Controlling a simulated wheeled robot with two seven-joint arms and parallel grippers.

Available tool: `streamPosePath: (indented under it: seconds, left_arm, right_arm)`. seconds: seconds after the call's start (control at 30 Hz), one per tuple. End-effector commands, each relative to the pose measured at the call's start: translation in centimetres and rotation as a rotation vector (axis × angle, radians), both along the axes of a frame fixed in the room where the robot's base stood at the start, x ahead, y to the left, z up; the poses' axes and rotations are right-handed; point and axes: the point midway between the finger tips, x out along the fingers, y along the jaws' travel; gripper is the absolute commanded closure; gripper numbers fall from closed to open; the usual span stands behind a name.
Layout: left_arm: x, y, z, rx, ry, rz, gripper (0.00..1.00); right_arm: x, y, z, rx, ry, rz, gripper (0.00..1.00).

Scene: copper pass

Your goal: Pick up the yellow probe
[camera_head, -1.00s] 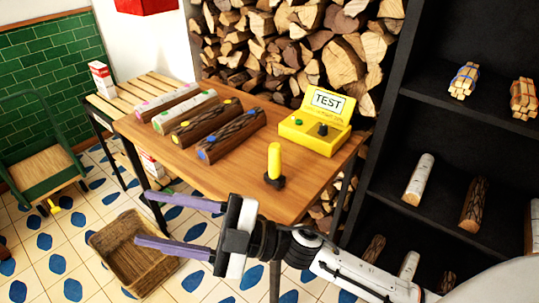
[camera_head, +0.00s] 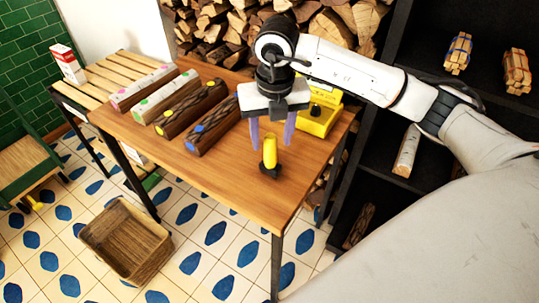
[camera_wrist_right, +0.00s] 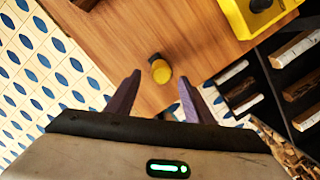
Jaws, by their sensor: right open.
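The yellow probe (camera_head: 269,151) stands upright in a small dark holder (camera_head: 270,171) near the front right of the wooden table (camera_head: 228,185). In the right wrist view the probe (camera_wrist_right: 161,72) shows from above, just beyond and between the finger tips. My right gripper (camera_head: 271,147) is open, with its two purple fingers pointing down above the table, one to each side of the probe in the head view. The right gripper also shows in the right wrist view (camera_wrist_right: 160,86), with nothing between its fingers. My left gripper is not in view.
A yellow test box (camera_head: 318,121) stands behind the probe, partly hidden by my right arm. Several logs with coloured dots (camera_head: 188,110) lie to the left. A wicker basket (camera_head: 125,240) is on the floor. A dark shelf with logs (camera_head: 408,150) stands at the right.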

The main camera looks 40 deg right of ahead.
Motion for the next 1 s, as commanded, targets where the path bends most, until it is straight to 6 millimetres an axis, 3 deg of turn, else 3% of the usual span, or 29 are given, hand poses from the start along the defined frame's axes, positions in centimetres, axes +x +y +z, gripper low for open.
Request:
streamPosePath:
  seconds: [0.27, 0.53, 0.83, 1.0]
  left_arm:
    - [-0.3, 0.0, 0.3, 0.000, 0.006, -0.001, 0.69]
    - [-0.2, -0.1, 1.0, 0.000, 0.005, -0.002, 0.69]
    - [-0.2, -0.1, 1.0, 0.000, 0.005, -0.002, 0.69]
    - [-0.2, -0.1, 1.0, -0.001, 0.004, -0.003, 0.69]
  right_arm:
    - [0.4, -0.2, -2.4, 0.003, 0.002, 0.001, 0.52]
    - [1.1, -0.6, -6.1, 0.003, 0.002, 0.003, 0.52]
    - [1.2, -0.6, -6.6, 0.004, -0.001, 0.005, 0.52]
    - [1.2, -0.6, -6.6, 0.004, -0.001, 0.005, 0.81]
